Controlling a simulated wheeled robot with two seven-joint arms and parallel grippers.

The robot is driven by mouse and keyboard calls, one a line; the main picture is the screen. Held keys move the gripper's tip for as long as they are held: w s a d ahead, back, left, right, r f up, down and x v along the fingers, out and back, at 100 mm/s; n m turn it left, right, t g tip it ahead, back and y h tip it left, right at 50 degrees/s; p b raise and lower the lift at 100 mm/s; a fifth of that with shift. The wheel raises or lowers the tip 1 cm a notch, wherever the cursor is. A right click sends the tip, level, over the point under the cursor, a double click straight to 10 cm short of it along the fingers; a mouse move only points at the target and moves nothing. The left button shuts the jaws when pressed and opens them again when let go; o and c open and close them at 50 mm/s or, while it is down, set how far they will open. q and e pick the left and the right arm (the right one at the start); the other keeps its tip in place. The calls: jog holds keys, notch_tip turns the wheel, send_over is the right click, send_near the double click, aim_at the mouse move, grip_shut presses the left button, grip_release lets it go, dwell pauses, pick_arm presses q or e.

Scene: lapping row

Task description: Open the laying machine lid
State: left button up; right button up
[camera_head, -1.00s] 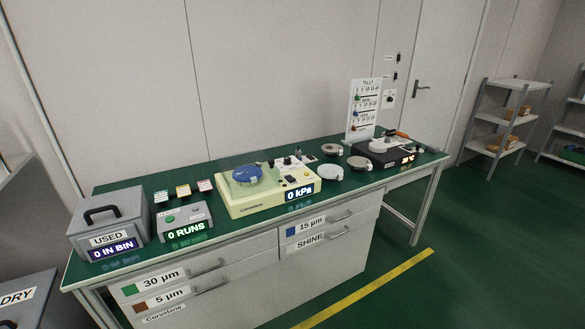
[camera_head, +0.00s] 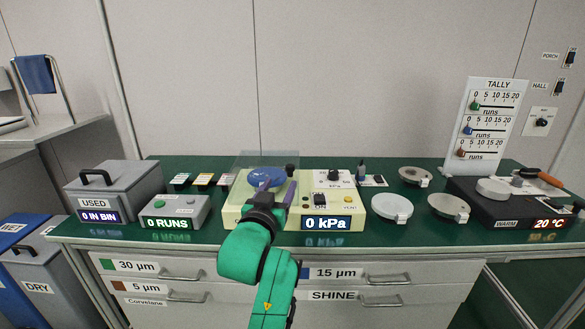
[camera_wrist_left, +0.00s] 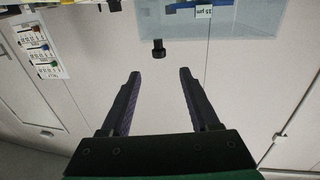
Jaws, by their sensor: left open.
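The cream machine (camera_head: 232,216) with the "0 kPa" display stands mid-bench. Its clear lid (camera_head: 262,159) appears to be down over the blue disc (camera_head: 267,178); its edges are faint. A dark knob (camera_head: 290,168) sits at the lid's front right. My left gripper (camera_head: 271,191) is in front of the machine, open and empty, partly hiding its front. In the left wrist view, the knob (camera_wrist_left: 158,48) lies beyond and between the open fingertips (camera_wrist_left: 160,74), apart from them, with the clear lid (camera_wrist_left: 235,22) around it. My right gripper is not in view.
Left of the machine are a grey run counter (camera_head: 175,212) and the USED bin (camera_head: 115,190). To the right are several round plates (camera_head: 392,208), a black warmer (camera_head: 500,212) and the TALLY board (camera_head: 485,120). Drawers (camera_head: 190,278) front the bench.

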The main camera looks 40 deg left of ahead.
aim_at(291, 165)
pick_arm(q)
jog(key=x, duration=1.4)
jog(key=shift+w+p, duration=0.1)
jog(key=shift+p, duration=0.2)
grip_shut()
jog(key=shift+f, duration=0.15)
dwell(0.3)
